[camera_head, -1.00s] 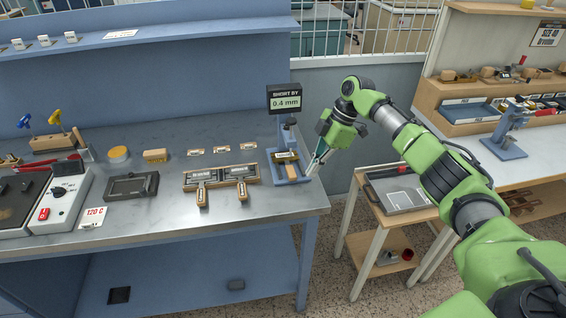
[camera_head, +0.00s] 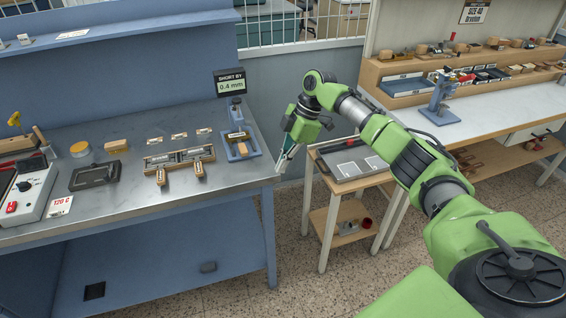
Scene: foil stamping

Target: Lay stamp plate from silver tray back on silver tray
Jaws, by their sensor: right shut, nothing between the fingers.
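A grey-silver tray (camera_head: 327,163) lies on the small wooden side table, with pale rectangles visible in it. My right gripper (camera_head: 282,164) is shut and empty, pointing down between the blue bench's right edge and the tray. A blue gauge stand (camera_head: 250,154) at the bench's right corner holds a small wood-coloured block with a dark top (camera_head: 237,136). I cannot tell whether this block is the stamp plate. My left gripper is out of view.
A display (camera_head: 230,83) behind the stand reads "SHORT BY 0.4 mm". A wooden-handled frame (camera_head: 180,160), a dark tray (camera_head: 95,174) and a hot plate unit (camera_head: 34,190) stand on the bench. Floor shows between bench and side table (camera_head: 325,228).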

